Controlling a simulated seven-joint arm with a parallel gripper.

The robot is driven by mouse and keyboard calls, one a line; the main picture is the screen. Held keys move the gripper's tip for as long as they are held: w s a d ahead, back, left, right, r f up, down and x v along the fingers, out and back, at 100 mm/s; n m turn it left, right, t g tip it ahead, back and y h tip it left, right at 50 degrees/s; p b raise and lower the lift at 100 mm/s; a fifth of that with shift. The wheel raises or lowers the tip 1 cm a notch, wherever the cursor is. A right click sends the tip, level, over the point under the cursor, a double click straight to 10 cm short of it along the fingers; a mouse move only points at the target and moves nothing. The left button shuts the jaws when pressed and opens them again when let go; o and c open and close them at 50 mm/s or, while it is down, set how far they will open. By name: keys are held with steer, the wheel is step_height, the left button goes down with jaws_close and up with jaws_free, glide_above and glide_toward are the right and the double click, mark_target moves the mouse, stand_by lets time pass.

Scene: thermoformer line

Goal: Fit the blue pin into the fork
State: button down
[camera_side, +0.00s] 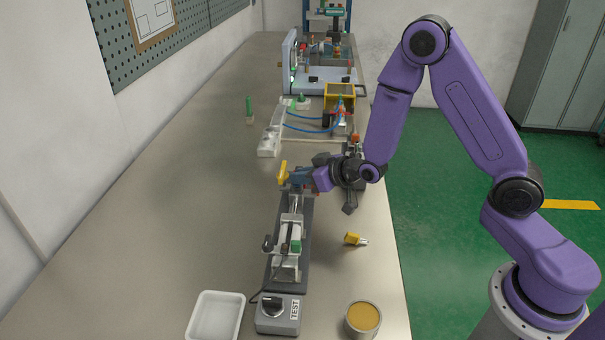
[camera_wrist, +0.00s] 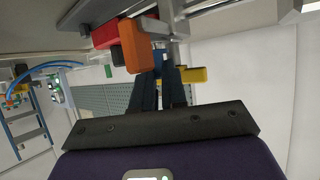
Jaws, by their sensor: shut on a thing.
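My gripper (camera_side: 291,177) is shut at the far end of the grey bench fixture (camera_side: 306,222). Its dark blue fingers also show in the wrist view (camera_wrist: 162,88). What lies between the fingers is mostly hidden, and I cannot clearly make out the blue pin against them. A yellow piece (camera_side: 283,172) is at the fingertips, also in the wrist view (camera_wrist: 194,75); I cannot tell whether it is held. A metal rod (camera_side: 296,203) on the fixture runs up to just below the fingers. The fork is not clearly visible there.
A yellow piece with a metal tip (camera_side: 353,239) lies right of the fixture. A white tray (camera_side: 216,318), a TEST box (camera_side: 278,315) and a tin (camera_side: 362,319) stand in front. Orange (camera_wrist: 137,45) and red (camera_wrist: 104,36) blocks are close by my fingers. The bench's left side is mostly clear.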

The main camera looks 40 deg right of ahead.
steer(key=shift+f, duration=0.4)
steer(key=c, duration=1.1)
jaws_free()
steer(key=v, duration=1.2)
steer(key=shift+s, duration=0.1)
